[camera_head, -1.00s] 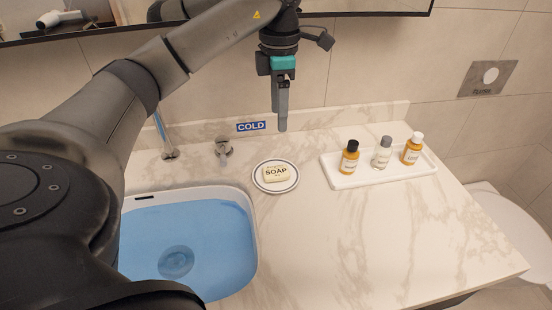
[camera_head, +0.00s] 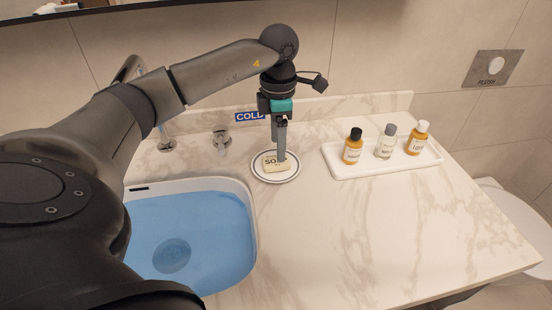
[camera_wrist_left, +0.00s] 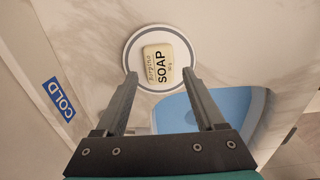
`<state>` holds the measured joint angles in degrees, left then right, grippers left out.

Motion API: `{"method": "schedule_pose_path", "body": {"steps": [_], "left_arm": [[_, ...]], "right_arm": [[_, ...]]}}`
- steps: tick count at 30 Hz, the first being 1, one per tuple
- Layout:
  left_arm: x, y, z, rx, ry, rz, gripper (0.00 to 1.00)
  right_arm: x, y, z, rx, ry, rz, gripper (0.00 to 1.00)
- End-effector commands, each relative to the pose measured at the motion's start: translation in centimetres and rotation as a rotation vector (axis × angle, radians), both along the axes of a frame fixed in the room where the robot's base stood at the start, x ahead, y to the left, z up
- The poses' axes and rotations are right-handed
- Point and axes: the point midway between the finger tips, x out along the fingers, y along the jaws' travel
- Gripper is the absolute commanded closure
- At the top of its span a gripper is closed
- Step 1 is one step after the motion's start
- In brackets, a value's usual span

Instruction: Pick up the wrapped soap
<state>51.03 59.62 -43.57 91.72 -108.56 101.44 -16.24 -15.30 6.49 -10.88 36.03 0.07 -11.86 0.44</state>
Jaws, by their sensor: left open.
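The wrapped soap (camera_head: 270,162) is a cream bar with dark lettering, lying on a round white dish (camera_head: 278,179) with a dark ring. In the head view my left gripper (camera_head: 281,157) points down over the dish and its fingers hide part of the soap. In the left wrist view the soap (camera_wrist_left: 157,66) lies on the dish (camera_wrist_left: 133,51) just beyond the fingertips, roughly centred between them. My left gripper (camera_wrist_left: 160,76) is open, with nothing between its fingers. My right gripper is in neither view.
The water-filled basin (camera_head: 225,254) is left of the dish, with a faucet (camera_head: 222,140) behind. A white tray (camera_head: 345,172) with three small bottles stands to the right. A blue COLD label (camera_head: 248,117) is on the backsplash. The counter's right front is clear.

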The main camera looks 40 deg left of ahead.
Motion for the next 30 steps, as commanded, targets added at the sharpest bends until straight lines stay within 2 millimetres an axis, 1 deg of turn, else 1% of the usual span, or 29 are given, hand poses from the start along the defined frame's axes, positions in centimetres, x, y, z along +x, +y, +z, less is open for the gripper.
{"method": "schedule_pose_path", "body": {"steps": [1, 6, 9, 16, 21, 30], "left_arm": [[-0.1, 0.1, -0.8, 0.0, 0.002, 0.001, 0.29], [-0.3, 0.4, -3.5, 0.0, 0.004, 0.001, 0.29], [-0.3, 0.4, -4.5, 0.0, 0.001, 0.002, 0.29], [-0.3, 0.4, -4.6, 0.0, 0.0, 0.001, 0.29], [-0.3, 0.4, -4.5, 0.0, 0.0, 0.001, 0.48], [-0.3, 0.4, -4.5, 0.0, 0.0, 0.001, 0.82]], "right_arm": [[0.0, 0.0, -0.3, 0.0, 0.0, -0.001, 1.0], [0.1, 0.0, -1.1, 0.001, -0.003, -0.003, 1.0], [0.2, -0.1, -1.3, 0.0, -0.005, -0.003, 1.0], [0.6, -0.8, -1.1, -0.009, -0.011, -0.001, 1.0], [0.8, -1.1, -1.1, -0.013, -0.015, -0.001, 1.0], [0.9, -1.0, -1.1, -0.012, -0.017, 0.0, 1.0]]}}
